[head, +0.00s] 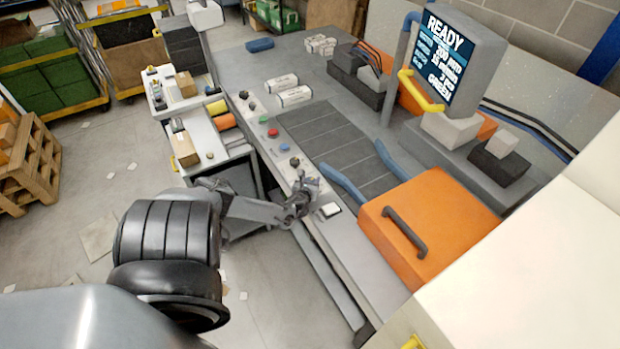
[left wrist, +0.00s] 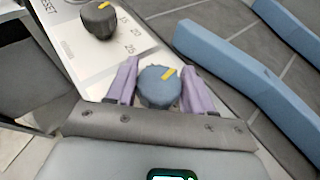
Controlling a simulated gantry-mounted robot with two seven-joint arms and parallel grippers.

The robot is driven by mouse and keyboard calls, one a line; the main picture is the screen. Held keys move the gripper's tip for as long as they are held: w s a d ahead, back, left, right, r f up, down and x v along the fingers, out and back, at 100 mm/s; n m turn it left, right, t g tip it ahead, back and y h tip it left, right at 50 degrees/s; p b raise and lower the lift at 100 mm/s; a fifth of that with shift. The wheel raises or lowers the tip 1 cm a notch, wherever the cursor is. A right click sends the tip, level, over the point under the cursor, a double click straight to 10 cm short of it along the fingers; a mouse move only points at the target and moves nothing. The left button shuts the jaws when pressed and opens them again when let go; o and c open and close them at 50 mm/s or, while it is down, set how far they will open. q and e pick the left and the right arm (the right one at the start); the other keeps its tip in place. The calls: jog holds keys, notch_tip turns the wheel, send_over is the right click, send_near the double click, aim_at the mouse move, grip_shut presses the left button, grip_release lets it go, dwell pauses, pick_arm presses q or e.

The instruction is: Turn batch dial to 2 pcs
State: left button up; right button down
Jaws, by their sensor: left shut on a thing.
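My left gripper (left wrist: 158,75) is shut on this dial, one purple finger on each side. In the head view my left gripper (head: 303,194) reaches the front panel (head: 277,137) from the left and largely hides the dial. The dial's own label and numbers are hidden, so its setting cannot be read. My right gripper is in neither view.
A dark dial (left wrist: 99,19) with a yellow mark and numbers 15, 20, 25 is beside the held one. Buttons, including a red one (head: 272,132), line the panel. An orange cover (head: 430,222) and blue rails (head: 342,184) lie right. The screen (head: 440,57) reads READY.

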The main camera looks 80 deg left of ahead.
pick_arm(q)
jog(key=n+g+y, duration=0.1)
jog(key=n+g, duration=0.2)
jog(key=shift+w+r+p, duration=0.1)
jog(key=shift+w+p, duration=0.05)
jog(key=shift+p, duration=0.15)
jog(key=shift+n+g, duration=0.8)
jog(key=shift+g, duration=0.3)
jog(key=n+g+b, duration=0.1)
jog(key=n+g, duration=0.1)
jog(key=shift+g, duration=0.4)
jog(key=shift+n+g+h+b, duration=0.45)
jog(key=shift+n+g+h, duration=0.05)
jog(key=shift+n+g, duration=0.9)
jog(key=shift+s, duration=0.2)
jog(key=o, duration=1)
